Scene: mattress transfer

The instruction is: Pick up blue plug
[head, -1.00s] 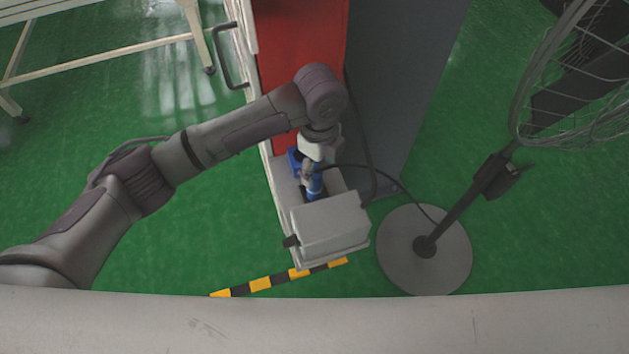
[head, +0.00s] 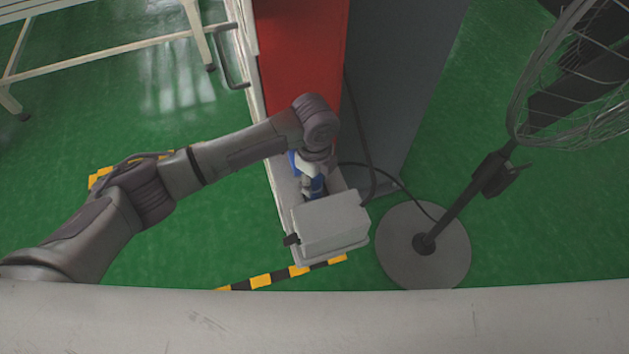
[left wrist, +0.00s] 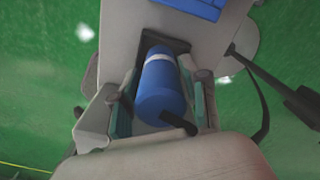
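The blue plug (left wrist: 160,88) is a blue cylinder with a pale band, and it stands between the two teal-padded fingers of my left gripper (left wrist: 163,103) in the left wrist view. The fingers are open around the plug, with narrow gaps showing at its sides. In the head view my left gripper (head: 312,184) points down at the plug, just behind the light grey box, and mostly hides it. My right gripper is not in view.
A light grey box (head: 330,224) sits at the front end of the narrow pale ledge. A red panel (head: 302,50) and grey cabinet (head: 400,80) stand behind. A fan on a round base (head: 450,260) stands at right, with black cable nearby. Green floor is open at left.

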